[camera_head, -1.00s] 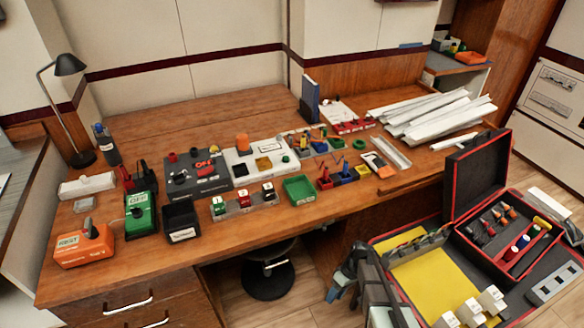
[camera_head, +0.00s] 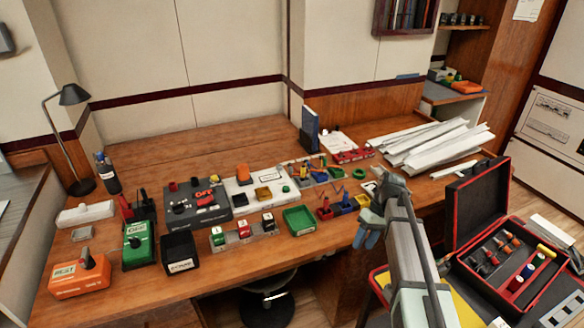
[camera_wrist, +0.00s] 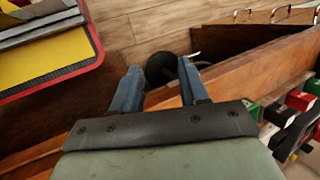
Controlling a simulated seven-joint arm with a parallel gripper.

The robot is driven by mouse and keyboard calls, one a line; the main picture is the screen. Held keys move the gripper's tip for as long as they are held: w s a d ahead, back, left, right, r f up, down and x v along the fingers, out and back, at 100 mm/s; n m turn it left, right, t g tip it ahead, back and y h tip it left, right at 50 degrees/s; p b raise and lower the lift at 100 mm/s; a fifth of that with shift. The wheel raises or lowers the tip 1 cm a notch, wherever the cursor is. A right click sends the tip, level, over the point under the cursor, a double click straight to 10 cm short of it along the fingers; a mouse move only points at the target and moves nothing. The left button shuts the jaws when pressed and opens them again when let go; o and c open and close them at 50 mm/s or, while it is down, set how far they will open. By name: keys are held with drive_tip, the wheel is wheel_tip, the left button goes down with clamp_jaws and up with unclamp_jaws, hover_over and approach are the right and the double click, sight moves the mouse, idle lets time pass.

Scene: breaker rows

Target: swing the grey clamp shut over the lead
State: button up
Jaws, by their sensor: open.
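I cannot pick out the grey clamp or the lead for certain in either view. My gripper (camera_head: 367,240) is open and empty. It hangs in front of the desk's front edge at the right, well apart from these boxes.
The wooden desk (camera_head: 75,305) carries a dark panel marked OFF (camera_head: 197,205), a black bin (camera_head: 179,252), a green tray (camera_head: 299,220) and a row of small blocks (camera_head: 243,231). An open red-edged case (camera_head: 478,205) stands at the right. White trunking (camera_head: 435,138) lies behind.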

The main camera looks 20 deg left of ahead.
drive_tip(key=w+a+r+n, duration=0.1)
drive_tip(key=w+a+r, duration=0.2)
drive_tip(key=r, duration=0.4)
wheel_tip(320, 180, up, 8)
drive_tip(key=n+t+y, duration=0.2)
drive_tip(key=n+t, duration=0.3)
drive_tip(key=n, duration=0.3)
hover_over(291, 167)
drive_tip(key=d, duration=0.5)
drive_tip(key=x, duration=1.3)
drive_tip(key=shift+s+d, duration=0.1)
drive_tip(key=shift+s, duration=0.2)
clamp_jaws()
